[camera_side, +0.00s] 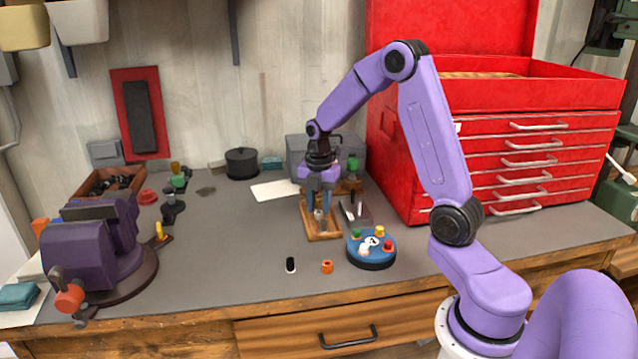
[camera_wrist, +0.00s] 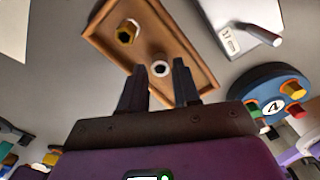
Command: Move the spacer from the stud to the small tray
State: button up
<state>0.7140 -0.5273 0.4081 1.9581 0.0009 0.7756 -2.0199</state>
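My gripper (camera_side: 322,203) points down over a small wooden tray (camera_side: 333,235), its fingers apart. In the wrist view the open fingers (camera_wrist: 160,72) flank a pale ring-topped piece with a dark centre (camera_wrist: 160,67); I see no contact with it. A brass-coloured piece with a dark hole (camera_wrist: 126,33) is in the same wooden tray (camera_wrist: 203,72), nearer its far end. Which of these is the spacer, and whether either sits on a stud, I cannot tell. A grey plate (camera_wrist: 213,12) with a label and a pale peg lies beside the tray, right of it.
A blue round holder (camera_side: 371,260) with coloured pegs stands right of the tray. A purple vise (camera_side: 95,250) is at left, a red tool chest (camera_side: 500,140) at right.

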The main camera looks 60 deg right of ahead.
notch_tip(320, 180, up, 10)
jog(key=s+a+m, duration=0.2)
jog(key=s+a, duration=0.3)
jog(key=a, duration=0.6)
jog(key=s+a+f+m, duration=0.1)
jog(key=s+a+m, duration=0.2)
jog(key=s, duration=0.8)
jog(key=s+a+f+m, duration=0.2)
jog(key=s+a, duration=0.4)
jog(key=s, duration=0.6)
jog(key=shift+a+f+m, duration=0.2)
jog(key=shift+a+m, duration=0.05)
jog(key=shift+m, duration=0.45)
jog(key=shift+w, duration=0.1)
